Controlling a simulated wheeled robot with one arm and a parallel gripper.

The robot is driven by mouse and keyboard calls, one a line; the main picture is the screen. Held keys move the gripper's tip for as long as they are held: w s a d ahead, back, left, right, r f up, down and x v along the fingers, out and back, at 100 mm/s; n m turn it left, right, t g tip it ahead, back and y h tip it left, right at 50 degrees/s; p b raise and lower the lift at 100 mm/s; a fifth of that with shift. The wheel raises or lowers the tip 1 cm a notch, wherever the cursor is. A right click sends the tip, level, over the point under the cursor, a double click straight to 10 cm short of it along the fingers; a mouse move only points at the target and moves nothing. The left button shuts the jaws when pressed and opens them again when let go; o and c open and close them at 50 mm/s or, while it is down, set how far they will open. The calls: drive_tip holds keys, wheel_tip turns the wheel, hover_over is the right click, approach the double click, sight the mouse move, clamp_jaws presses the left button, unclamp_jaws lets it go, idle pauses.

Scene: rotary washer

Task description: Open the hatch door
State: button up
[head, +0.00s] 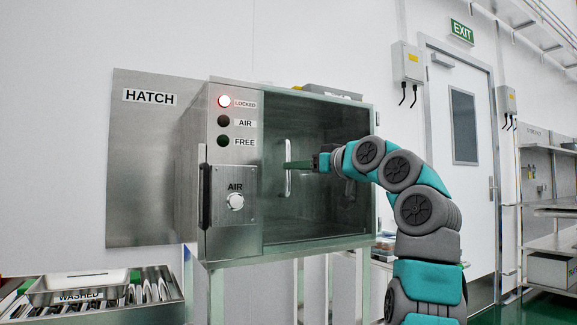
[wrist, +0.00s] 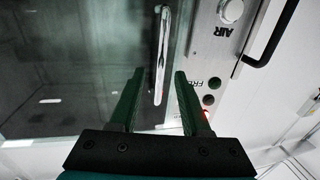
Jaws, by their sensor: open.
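The hatch (head: 262,89) is a steel box with a dark glass door (head: 330,215), which looks shut. A slim upright metal door handle (head: 288,182) sits near the door's left edge. My gripper (head: 290,165) reaches in from the right, with its fingers at the handle's mid-height. In the wrist view, the gripper (wrist: 159,74) is open, and the handle (wrist: 162,45) runs between the two green fingers, nearer the right one. I cannot tell whether a finger touches it.
A red lamp (head: 224,101) glows beside LOCKED; the AIR and FREE lamps are dark. An AIR panel with a round white button (head: 236,202) and a black side handle (head: 205,196) are left of the door. A WASHED tray (head: 80,288) stands lower left.

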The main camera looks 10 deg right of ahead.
sight(288, 188)
drive_tip(key=p+x, duration=0.1)
drive_tip(key=x, duration=0.3)
drive_tip(key=shift+w+a, duration=0.2)
drive_tip(key=shift+w, duration=0.05)
clamp_jaws()
idle(1.2)
